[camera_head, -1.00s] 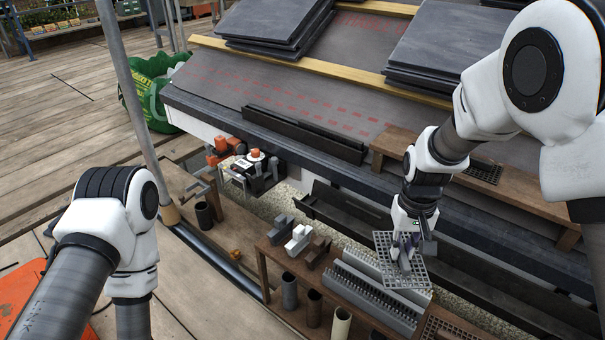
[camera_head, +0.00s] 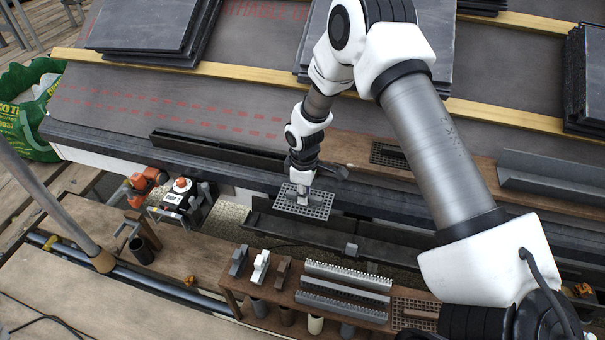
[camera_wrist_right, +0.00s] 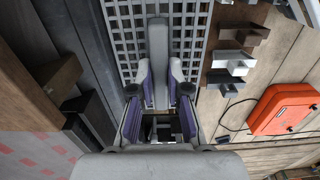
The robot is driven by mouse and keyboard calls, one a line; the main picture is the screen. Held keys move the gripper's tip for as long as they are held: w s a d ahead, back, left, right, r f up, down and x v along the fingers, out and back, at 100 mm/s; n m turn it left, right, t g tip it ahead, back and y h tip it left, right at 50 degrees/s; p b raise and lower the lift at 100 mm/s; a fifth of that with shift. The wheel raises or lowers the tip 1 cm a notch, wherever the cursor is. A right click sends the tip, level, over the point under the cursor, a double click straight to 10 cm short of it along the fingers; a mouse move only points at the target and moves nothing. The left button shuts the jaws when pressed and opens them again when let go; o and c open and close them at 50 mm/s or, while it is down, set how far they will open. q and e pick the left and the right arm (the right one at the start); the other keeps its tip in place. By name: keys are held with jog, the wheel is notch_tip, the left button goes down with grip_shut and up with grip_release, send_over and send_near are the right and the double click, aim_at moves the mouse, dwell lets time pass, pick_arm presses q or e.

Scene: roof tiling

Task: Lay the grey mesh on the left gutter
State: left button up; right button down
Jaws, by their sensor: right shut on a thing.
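The grey mesh (camera_head: 318,208) is a flat square grid with a raised grip piece, and it also shows in the right wrist view (camera_wrist_right: 196,40). My right gripper (camera_head: 302,190) is shut on its grip and holds the mesh about level. In the head view the mesh overlaps the left part of a long dark gutter (camera_head: 385,253) below the eave. I cannot tell how high above the gutter it is. In the wrist view the fingers (camera_wrist_right: 159,100) stand on either side of the grip. My left gripper is not in view.
A wooden bench (camera_head: 232,297) in front holds small grey, white and brown pieces and ridged grey strips (camera_head: 345,285). A loose dark gutter length (camera_head: 215,148) lies on the roof. A wooden shelf on the roof holds a dark grid (camera_head: 388,155) and a grey channel (camera_head: 555,178).

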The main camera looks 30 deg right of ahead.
jog(key=shift+f+b, duration=4.35)
jog(key=shift+f, duration=1.2)
jog(key=shift+p, duration=0.85)
jog(key=c, duration=0.7)
grip_release()
jog(key=shift+o, duration=0.2)
